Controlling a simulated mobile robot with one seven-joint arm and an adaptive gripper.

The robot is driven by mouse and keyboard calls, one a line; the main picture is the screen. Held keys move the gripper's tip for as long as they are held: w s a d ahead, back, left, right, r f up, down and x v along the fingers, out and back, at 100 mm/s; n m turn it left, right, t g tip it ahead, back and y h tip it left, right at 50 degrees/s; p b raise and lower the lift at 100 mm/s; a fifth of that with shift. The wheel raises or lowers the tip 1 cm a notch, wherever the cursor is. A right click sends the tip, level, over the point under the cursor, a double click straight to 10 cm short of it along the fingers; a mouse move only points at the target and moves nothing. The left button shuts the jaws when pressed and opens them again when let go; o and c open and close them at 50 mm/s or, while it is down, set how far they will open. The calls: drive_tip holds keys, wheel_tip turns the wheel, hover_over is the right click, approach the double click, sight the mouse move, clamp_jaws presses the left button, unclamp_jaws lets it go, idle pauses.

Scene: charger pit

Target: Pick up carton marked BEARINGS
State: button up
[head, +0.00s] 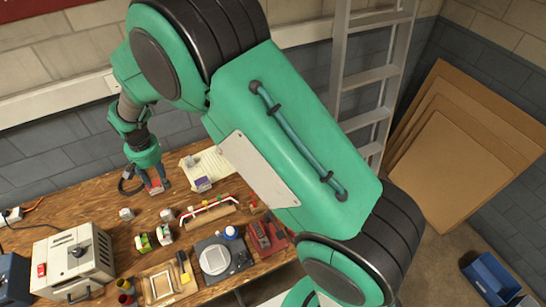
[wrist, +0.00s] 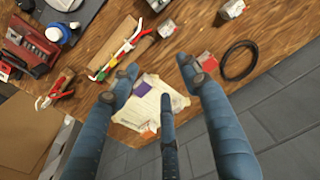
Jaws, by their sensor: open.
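Several small cartons stand on the wooden bench, and their lettering is too small to read, so I cannot tell which is marked BEARINGS. In the wrist view a red-topped carton (wrist: 207,61) is beside my right-hand finger, partly hidden by it. A grey carton with a reddish label (wrist: 168,28) and another grey carton (wrist: 231,8) lie farther off.
A black cable ring (wrist: 239,60) lies right of the red-topped carton. A wooden rack with tools (head: 208,213), a scale (head: 215,260), a grey power unit (head: 75,262) and a red tool holder (head: 266,236) crowd the bench. A ladder (head: 370,75) leans behind.

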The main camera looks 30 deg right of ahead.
drive_tip(key=s+d+r+t, duration=0.1)
drive_tip(key=s+d+r, duration=0.4)
drive_tip(key=d+r, duration=0.55)
drive_tip(key=s+d+r+t, duration=0.1)
drive_tip(key=s+d+r, duration=0.55)
drive_tip(key=r, duration=0.65)
drive_tip(key=s+d+r+t, duration=0.1)
drive_tip(key=s+d+r, duration=0.1)
drive_tip(key=s+d, duration=0.2)
drive_tip(key=s+d+r+t, duration=0.1)
drive_tip(key=s+d+r, duration=0.2)
drive_tip(key=s, duration=0.8)
drive_tip(key=s+d+r+t, duration=0.1)
drive_tip(key=s+d+r, duration=0.1)
drive_tip(key=s+d, duration=0.4)
drive_tip(key=shift+s+d+r, duration=0.3)
drive_tip(key=shift+s, duration=0.65)
drive_tip(key=shift+o, duration=0.5)
drive_tip(key=shift+o, duration=0.7)
drive_tip(key=shift+w, duration=0.15)
